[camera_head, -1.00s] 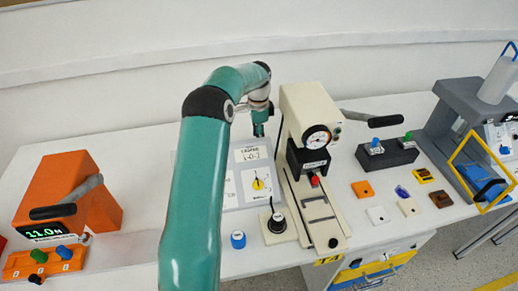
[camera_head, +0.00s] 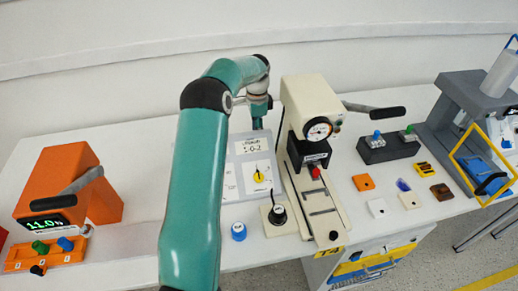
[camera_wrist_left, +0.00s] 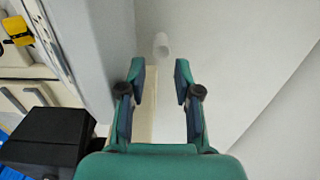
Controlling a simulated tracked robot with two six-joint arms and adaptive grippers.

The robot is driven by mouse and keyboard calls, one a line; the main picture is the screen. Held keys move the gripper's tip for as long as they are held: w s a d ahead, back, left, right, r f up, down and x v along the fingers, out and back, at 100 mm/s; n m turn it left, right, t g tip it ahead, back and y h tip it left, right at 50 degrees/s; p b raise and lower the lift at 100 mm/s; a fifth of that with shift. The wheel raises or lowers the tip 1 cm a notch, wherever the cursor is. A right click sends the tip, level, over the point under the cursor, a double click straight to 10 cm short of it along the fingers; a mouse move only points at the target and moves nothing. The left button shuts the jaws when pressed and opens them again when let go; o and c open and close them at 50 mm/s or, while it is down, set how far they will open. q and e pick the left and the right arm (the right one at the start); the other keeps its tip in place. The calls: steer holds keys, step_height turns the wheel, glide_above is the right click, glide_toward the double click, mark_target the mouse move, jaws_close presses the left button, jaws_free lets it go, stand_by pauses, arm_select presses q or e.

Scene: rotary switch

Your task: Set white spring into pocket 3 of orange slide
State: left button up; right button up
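The orange slide (camera_head: 18,262) sits at the foot of the orange press (camera_head: 65,180), at the far left of the head view. A green knob (camera_head: 40,247) and a blue knob (camera_head: 65,243) stand on it; its pocket numbers are too small to read. My left gripper (camera_head: 259,112) is at the back of the table, left of the cream press, far from the slide. The left wrist view shows its fingers (camera_wrist_left: 161,95) open with nothing between them. A small white cylinder (camera_wrist_left: 161,46) lies beyond the fingertips; I cannot tell whether it is the white spring. My right gripper is out of view.
The cream press (camera_head: 310,100) stands right of my gripper, near the grey panel (camera_head: 235,180) with its yellow dial. A blue cap (camera_head: 239,232) and black knob (camera_head: 277,214) are in front. Several small parts lie right of the press, before a dark block (camera_head: 388,150).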

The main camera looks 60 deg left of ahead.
arm_select(q)
step_height(320, 180, down, 3)
steer(key=shift+r, duration=0.2)
steer(key=shift+f+p, duration=0.45)
steer(key=shift+f, duration=0.15)
step_height(320, 180, down, 4)
steer(key=shift+w+f+p, duration=0.1)
steer(key=shift+p, duration=0.45)
jaws_close()
